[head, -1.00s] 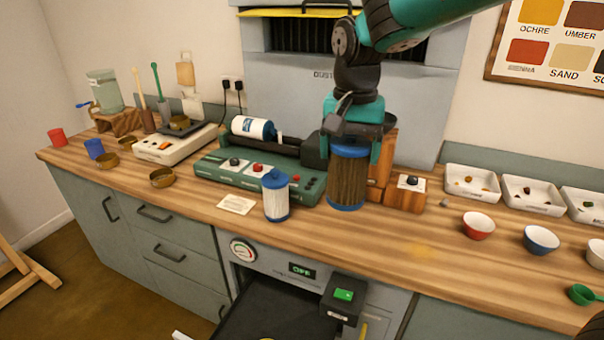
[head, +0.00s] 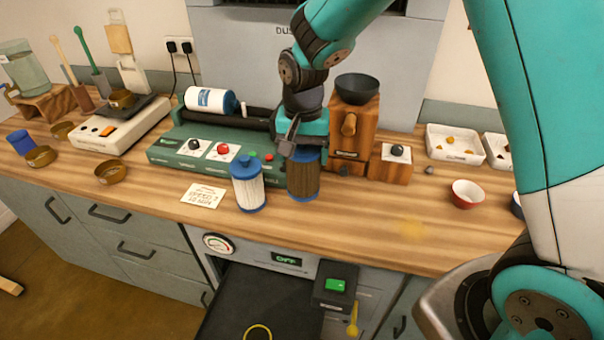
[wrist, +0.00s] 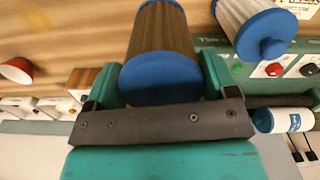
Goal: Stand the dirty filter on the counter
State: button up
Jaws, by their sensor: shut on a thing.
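The dirty filter (head: 303,180) is a brown pleated cylinder with blue end caps. It is upright, its lower cap at or just above the counter (head: 380,225); I cannot tell whether it touches. My gripper (head: 302,153) is shut on its upper end from above. In the wrist view the filter (wrist: 160,45) sits between the two teal fingers of my gripper (wrist: 157,80), blue cap toward the camera. A clean white filter (head: 248,187) with blue caps stands just left of the dirty one in the head view, close beside it.
A green machine (head: 215,150) carrying a white-and-blue bottle (head: 210,100) stands behind to the left. A wooden grinder (head: 353,125) is behind to the right. A paper card (head: 203,195) lies left of the white filter. Counter to the right is clear up to a red bowl (head: 467,193).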

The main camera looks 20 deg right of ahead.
aim_at(303, 181)
notch_tip(303, 181, down, 8)
jog(key=shift+r+p, duration=0.1)
jog(key=shift+p, duration=0.45)
jog(key=o, duration=1.2)
notch_tip(303, 181, up, 11)
jog(key=b, duration=0.2)
jog(key=shift+r+b, duration=0.2)
jog(key=shift+b, duration=0.2)
jog(key=shift+s+a+r+n, duration=0.25)
jog(key=shift+s+r+n, duration=0.35)
jog(key=shift+s+r, duration=0.5)
jog(key=s+a+r+n+y, duration=0.1)
jog(key=s+r+n, duration=0.1)
jog(key=s, duration=0.5)
jog(key=s+a+r+n+y, duration=0.1)
jog(key=s+a+r+n, duration=0.1)
jog(key=s+n, duration=0.3)
jog(key=s+a+r+n+y, duration=0.1)
jog(key=s+n, duration=0.3)
jog(key=s, duration=0.6)
jog(key=shift+a+r+y, duration=0.15)
jog(key=shift+r+y, duration=0.45)
jog(key=shift+r, duration=0.25)
